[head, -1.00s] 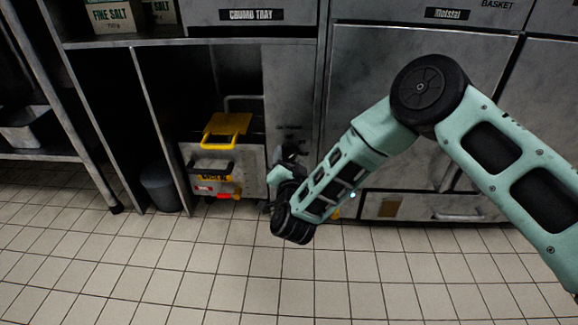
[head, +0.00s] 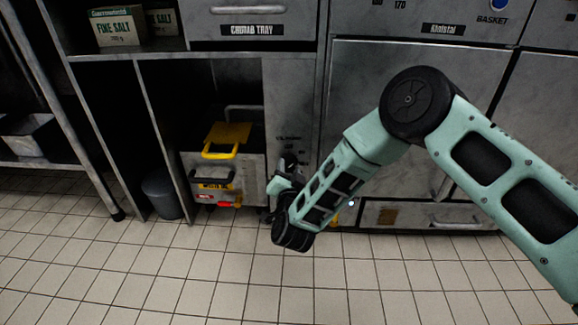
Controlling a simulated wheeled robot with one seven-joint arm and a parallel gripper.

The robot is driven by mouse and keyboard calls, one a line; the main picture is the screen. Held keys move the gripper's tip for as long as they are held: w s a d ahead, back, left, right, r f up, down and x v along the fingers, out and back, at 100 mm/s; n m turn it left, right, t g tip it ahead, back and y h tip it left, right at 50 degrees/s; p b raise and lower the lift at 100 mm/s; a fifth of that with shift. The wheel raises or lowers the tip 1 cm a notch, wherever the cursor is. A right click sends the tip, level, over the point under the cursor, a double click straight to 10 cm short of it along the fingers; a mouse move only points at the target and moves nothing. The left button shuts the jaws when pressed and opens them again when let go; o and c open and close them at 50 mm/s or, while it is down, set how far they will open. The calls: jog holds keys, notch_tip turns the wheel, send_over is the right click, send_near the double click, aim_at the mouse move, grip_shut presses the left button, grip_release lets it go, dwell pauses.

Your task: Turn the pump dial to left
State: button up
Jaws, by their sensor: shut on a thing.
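My gripper (head: 284,181) is at the low metal panel (head: 291,110) between the open bay and the large door. My own wrist hides most of it and its fingertips are hard to make out. The pump dial cannot be seen clearly; a small dark shape with faint lettering above it shows on the panel just at the gripper, and the gripper is shut there. Which way the dial points cannot be told.
A wheeled unit with a yellow lid (head: 228,133) stands in the open bay left of my gripper. A grey bin (head: 162,195) is further left. Salt boxes (head: 118,26) sit on the shelf above. The tiled floor (head: 200,270) in front is clear.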

jog(key=n+p, duration=0.4)
jog(key=p, duration=0.1)
jog(key=shift+s+a+r, duration=0.1)
jog(key=shift+a+r, duration=0.05)
jog(key=shift+r, duration=0.2)
jog(key=shift+f+n+g+h+p, duration=0.15)
jog(key=shift+n+g+p, duration=0.05)
jog(key=shift+n+p, duration=0.85)
jog(key=shift+f+n+g+h+p, duration=0.1)
jog(key=shift+n+g+h+p, duration=0.1)
jog(key=shift+n+p, duration=0.8)
jog(key=shift+f, duration=0.1)
jog(key=o, duration=1)
jog(key=s+r+p, duration=0.1)
jog(key=s+p, duration=0.5)
jog(key=s, duration=1.1)
jog(key=shift+s+d+r+p, duration=0.15)
jog(key=shift+d+r+p, duration=0.1)
jog(key=shift+d+p, duration=0.1)
jog(key=shift+a, duration=0.1)
